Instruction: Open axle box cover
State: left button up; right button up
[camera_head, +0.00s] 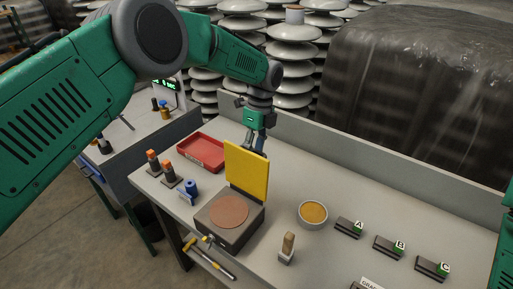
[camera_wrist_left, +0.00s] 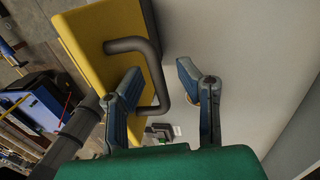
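The yellow axle box cover (camera_head: 247,172) stands roughly upright at the back edge of the dark box (camera_head: 230,231). The box top shows a round copper-brown disc (camera_head: 229,211). My left gripper (camera_head: 259,147) is behind the cover, its fingertips partly hidden by it. In the left wrist view the cover (camera_wrist_left: 98,42) has a dark bar handle (camera_wrist_left: 155,72). My left gripper (camera_wrist_left: 160,85) has its blue-grey fingers spread wide, with the handle partly between them and not clamped. My right gripper is out of view.
A red tray (camera_head: 201,153), orange-topped pieces (camera_head: 153,160) and a blue part (camera_head: 191,187) are left of the box. A bowl (camera_head: 313,214), brush (camera_head: 288,247) and blocks labelled A (camera_head: 348,228), B and C are right.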

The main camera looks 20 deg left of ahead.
pick_arm(q)
jog(key=v, duration=1.1)
jog(key=shift+w+r, duration=0.15)
jog(key=shift+r, duration=0.25)
jog(key=shift+a, duration=0.15)
